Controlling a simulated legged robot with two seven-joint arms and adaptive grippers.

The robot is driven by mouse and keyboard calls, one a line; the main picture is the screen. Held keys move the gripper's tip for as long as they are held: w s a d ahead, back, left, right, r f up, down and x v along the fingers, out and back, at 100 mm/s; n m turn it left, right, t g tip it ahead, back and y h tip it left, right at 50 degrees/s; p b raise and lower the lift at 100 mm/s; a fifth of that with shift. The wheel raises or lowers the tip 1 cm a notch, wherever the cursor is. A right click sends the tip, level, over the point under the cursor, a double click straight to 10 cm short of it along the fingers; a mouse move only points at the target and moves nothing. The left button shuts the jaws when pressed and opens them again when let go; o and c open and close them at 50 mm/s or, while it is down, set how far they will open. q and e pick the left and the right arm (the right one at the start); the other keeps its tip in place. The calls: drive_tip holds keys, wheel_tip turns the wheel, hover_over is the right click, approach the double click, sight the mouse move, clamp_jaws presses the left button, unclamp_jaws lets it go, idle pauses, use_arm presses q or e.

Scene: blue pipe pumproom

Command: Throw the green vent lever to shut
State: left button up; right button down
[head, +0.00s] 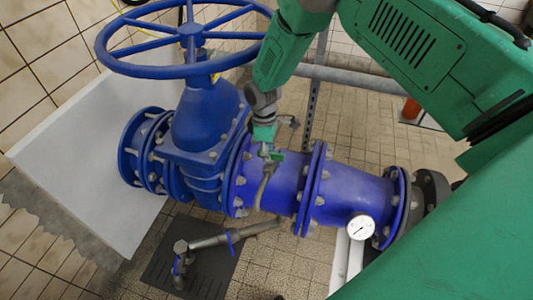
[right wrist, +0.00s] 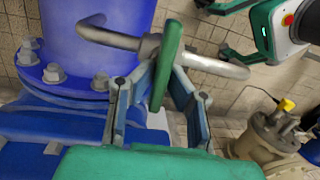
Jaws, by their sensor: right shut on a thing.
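The green vent lever (right wrist: 172,50) shows in the right wrist view as a flat green bar, mounted on a thin bent grey pipe (right wrist: 218,67). My right gripper (right wrist: 163,84) is shut on the lever, with its blue-grey fingers on either side of it. In the head view my right gripper (head: 266,142) reaches down from the top to the top of the blue pipe (head: 278,186). The lever is small there and mostly hidden by the gripper.
A large blue handwheel (head: 190,32) stands on the blue valve body (head: 205,118) left of my right arm. A round white gauge (head: 361,227) sits lower right by the pipe. A grey pipe with a small blue-handled tap (head: 205,242) lies below, over a dark floor plate (head: 190,268).

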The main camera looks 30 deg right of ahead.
drive_tip(key=shift+w+d+m, duration=0.1)
drive_tip(key=shift+d+m, duration=0.1)
drive_tip(key=shift+m, duration=0.3)
drive_tip(key=c, duration=1.6)
unclamp_jaws()
